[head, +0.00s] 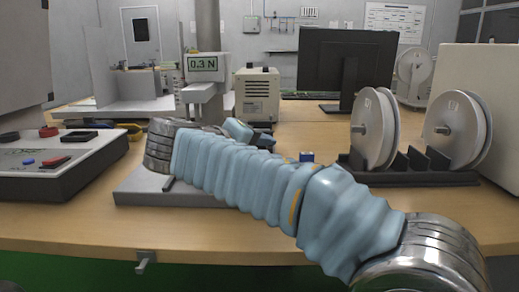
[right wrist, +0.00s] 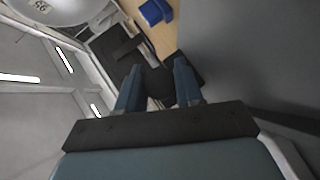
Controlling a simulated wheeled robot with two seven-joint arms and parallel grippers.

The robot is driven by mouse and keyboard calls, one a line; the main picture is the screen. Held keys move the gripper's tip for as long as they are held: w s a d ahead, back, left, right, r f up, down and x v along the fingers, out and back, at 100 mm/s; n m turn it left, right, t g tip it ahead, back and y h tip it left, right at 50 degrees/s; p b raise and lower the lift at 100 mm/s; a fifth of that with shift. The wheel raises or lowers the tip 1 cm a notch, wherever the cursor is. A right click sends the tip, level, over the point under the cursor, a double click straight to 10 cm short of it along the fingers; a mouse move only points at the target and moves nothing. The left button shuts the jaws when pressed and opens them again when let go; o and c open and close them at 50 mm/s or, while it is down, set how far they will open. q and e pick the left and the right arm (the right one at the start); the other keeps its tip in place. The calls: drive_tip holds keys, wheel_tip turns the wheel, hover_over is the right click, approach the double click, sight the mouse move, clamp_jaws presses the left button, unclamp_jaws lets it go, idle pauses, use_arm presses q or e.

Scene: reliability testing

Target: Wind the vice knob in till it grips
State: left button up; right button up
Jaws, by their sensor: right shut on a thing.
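My right arm crosses the head view from the lower right, and its far end bends behind itself. My right gripper (head: 262,139) shows only in part there, behind the sleeve, by the foot of the force tester (head: 203,91). In the right wrist view my right gripper (right wrist: 158,85) has its two blue fingers on either side of a dark knob (right wrist: 157,82) and is shut on it. The vice body is hidden behind my arm in the head view. The tester's display reads 0.3 N. My left gripper is not in view.
The tester's grey base plate (head: 140,190) lies at the table front. A control box (head: 50,165) stands left. A spool rack (head: 405,177) with white spools stands right, and a small blue cylinder (head: 306,157) stands nearby. A monitor (head: 345,65) is behind.

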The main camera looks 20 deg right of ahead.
drive_tip(key=m+y+b, duration=0.1)
drive_tip(key=m+y, duration=0.1)
drive_tip(key=y, duration=0.1)
drive_tip(key=shift+f+m, duration=0.1)
drive_tip(key=shift+m, duration=0.2)
drive_tip(key=m+y+b, duration=0.1)
drive_tip(key=y, duration=0.2)
drive_tip(key=shift+f+m, duration=0.1)
drive_tip(key=shift+m, duration=0.2)
drive_tip(key=m+y+b, duration=0.1)
drive_tip(key=y+b, duration=0.1)
drive_tip(key=shift+m+t+y, duration=0.3)
drive_tip(key=shift+t, duration=0.1)
drive_tip(key=m+y+b, duration=0.1)
drive_tip(key=y+b, duration=0.1)
drive_tip(key=shift+m+t+y, duration=0.3)
drive_tip(key=shift+m+t, duration=0.1)
drive_tip(key=shift+m+t+y+b, duration=0.5)
drive_tip(key=shift+m+y, duration=0.2)
drive_tip(key=shift+y, duration=0.4)
drive_tip(key=shift+a, duration=0.1)
drive_tip(key=o, duration=0.7)
